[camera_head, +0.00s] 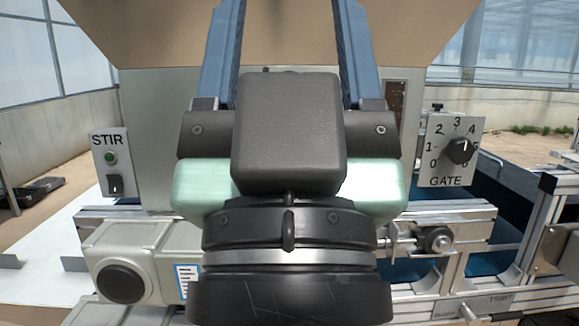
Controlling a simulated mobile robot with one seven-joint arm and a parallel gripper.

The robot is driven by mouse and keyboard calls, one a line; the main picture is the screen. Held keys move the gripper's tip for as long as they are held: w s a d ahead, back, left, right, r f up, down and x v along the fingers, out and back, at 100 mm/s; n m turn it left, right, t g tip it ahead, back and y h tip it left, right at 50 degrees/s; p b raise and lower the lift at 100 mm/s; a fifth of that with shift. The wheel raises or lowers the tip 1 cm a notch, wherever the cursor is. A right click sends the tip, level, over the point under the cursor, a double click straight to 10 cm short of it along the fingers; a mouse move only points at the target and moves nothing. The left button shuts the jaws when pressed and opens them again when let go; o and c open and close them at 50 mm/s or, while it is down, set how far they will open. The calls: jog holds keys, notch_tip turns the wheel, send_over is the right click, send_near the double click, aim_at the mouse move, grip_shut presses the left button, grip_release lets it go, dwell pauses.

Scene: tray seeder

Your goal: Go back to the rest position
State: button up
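My gripper (288,40) is seen from behind in the middle of the head view, its dark wrist and pale green body filling the centre. Its two blue-grey fingers stand wide apart and run up past the top edge, so their tips are hidden. Nothing shows held between them; only the tan hopper (290,25) and grey housing of the seeder (150,150) show behind. No marker of the rest position is in view.
A motor box (125,262) and metal rails (460,215) lie low, close around my wrist.

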notch_tip(320, 180, up, 22)
jog(key=p, duration=1.9)
jog(key=shift+f, duration=0.2)
